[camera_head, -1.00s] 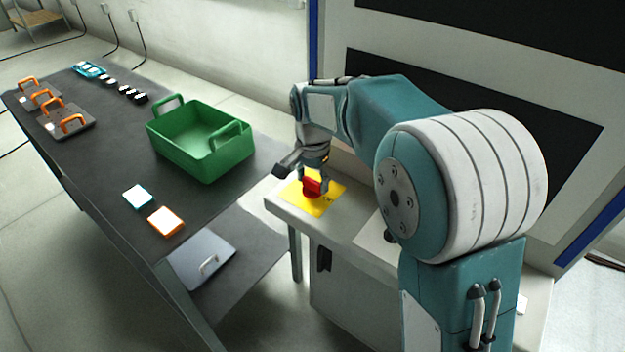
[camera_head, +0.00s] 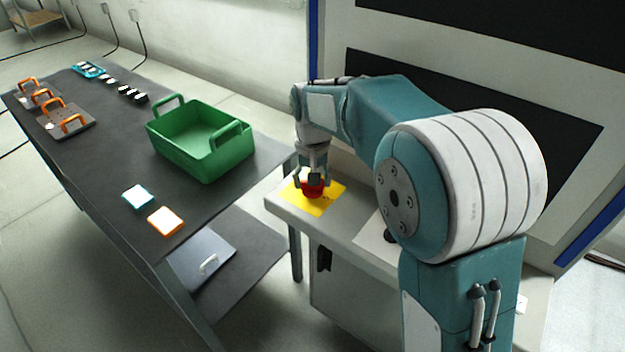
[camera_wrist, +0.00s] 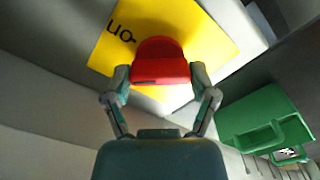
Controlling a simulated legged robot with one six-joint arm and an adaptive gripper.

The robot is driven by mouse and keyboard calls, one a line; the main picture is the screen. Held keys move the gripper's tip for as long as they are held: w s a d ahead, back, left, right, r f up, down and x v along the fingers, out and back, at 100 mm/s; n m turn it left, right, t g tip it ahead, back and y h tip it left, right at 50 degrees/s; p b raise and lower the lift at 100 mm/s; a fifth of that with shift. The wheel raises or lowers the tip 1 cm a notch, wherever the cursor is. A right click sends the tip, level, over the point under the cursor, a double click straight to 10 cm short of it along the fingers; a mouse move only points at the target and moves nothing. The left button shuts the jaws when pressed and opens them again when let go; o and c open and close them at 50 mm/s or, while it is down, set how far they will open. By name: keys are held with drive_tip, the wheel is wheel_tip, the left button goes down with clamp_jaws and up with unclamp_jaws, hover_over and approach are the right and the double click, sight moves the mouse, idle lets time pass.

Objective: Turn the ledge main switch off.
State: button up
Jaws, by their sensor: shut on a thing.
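The main switch is a red knob (camera_head: 312,188) on a yellow plate (camera_head: 326,205) set on the pale ledge (camera_head: 345,222). In the wrist view the red knob (camera_wrist: 160,62) sits between my two fingertips, and the yellow plate (camera_wrist: 215,40) shows dark lettering beside it, partly hidden. My gripper (camera_head: 311,182) points down over the plate and is shut on the red knob, one finger on each side. It also shows in the wrist view (camera_wrist: 161,76).
A dark table (camera_head: 105,160) stands left of the ledge. It bears a green crate (camera_head: 200,150), two small coloured-edged pads, and orange-handled plates (camera_head: 75,122). A grey lidded thing (camera_head: 205,258) lies on the lower shelf. A dark panelled machine wall rises behind my arm.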

drive_tip(key=n, duration=0.4)
drive_tip(key=shift+n, duration=0.3)
drive_tip(key=shift+f+n, duration=0.1)
drive_tip(key=shift+n, duration=2.4)
drive_tip(key=o, duration=1)
drive_tip(key=shift+a, duration=0.1)
wheel_tip(320, 180, up, 12)
drive_tip(key=shift+w, duration=0.1)
